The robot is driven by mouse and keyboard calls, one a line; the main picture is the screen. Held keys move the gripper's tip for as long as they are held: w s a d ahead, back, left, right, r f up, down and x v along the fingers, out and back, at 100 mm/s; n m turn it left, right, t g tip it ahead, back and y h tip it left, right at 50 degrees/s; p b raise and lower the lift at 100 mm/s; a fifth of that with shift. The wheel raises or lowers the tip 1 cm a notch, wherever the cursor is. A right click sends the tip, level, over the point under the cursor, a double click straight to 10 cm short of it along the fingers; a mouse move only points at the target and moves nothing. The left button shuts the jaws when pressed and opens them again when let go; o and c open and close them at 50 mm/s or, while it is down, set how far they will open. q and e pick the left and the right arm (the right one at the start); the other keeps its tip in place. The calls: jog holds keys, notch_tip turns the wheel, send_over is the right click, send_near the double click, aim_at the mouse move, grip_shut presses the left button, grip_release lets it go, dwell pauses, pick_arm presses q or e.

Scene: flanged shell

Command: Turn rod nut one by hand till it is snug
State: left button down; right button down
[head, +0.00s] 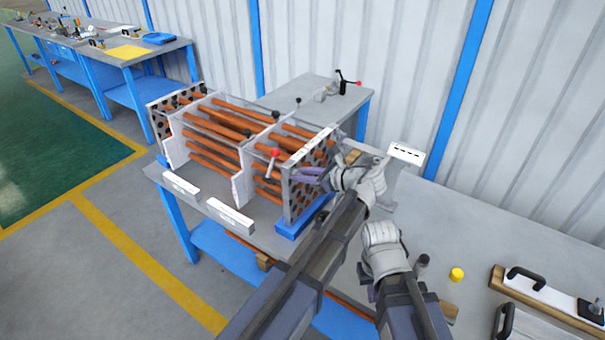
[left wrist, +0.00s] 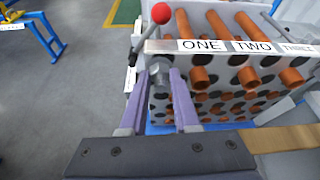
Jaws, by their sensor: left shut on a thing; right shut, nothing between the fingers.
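Rod nut one (left wrist: 159,73) is a grey nut at the upper left corner of the perforated end plate (left wrist: 222,85), left of the label ONE (left wrist: 203,46). My left gripper (left wrist: 165,78) has its purple fingers on either side of the nut and is shut on it. In the head view my left gripper (head: 311,173) reaches in from the right to the end plate (head: 300,200), and the nut is too small to make out. My right gripper (head: 380,235) is shut and empty above the bench, apart from the bundle. Its fingertips are not clear.
Copper tubes (head: 213,128) run through the plates of the bundle. A red-knobbed lever (left wrist: 160,14) stands close behind the nut. A white sign (head: 406,154) stands beside my left wrist.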

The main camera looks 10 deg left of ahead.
pick_arm(q)
jog(key=shift+d+m+g, duration=0.2)
jog(key=shift+m+g, duration=0.2)
dwell(0.4)
jog(key=c, duration=0.7)
grip_release()
jog(key=shift+o, duration=0.3)
jog(key=shift+r, duration=0.15)
